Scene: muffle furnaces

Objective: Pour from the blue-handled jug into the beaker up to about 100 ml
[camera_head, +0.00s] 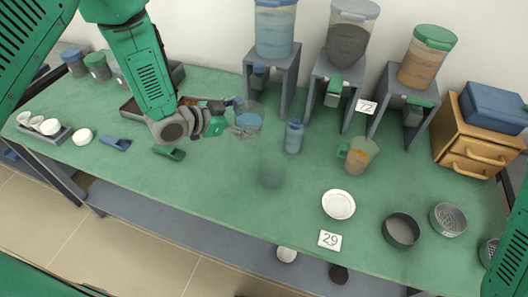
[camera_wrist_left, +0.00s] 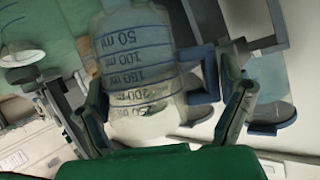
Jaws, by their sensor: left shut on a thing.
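The blue-handled jug (camera_head: 248,122) is a clear vessel near the middle back of the table in the head view. My left gripper (camera_head: 226,112) reaches it from the left and is shut on it at the blue handle side. In the left wrist view the jug (camera_wrist_left: 135,65) fills the space between the fingers, its graduation marks facing the camera. It looks roughly upright in the head view; I cannot tell whether it touches the table. My right gripper is out of view.
A blue bottle (camera_head: 293,137) stands right of the jug, and a green-handled jug (camera_head: 358,156) farther right. Dispensers on grey stands (camera_head: 285,85) line the back. A white dish (camera_head: 339,204) and a "29" card (camera_head: 330,240) are at the front.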

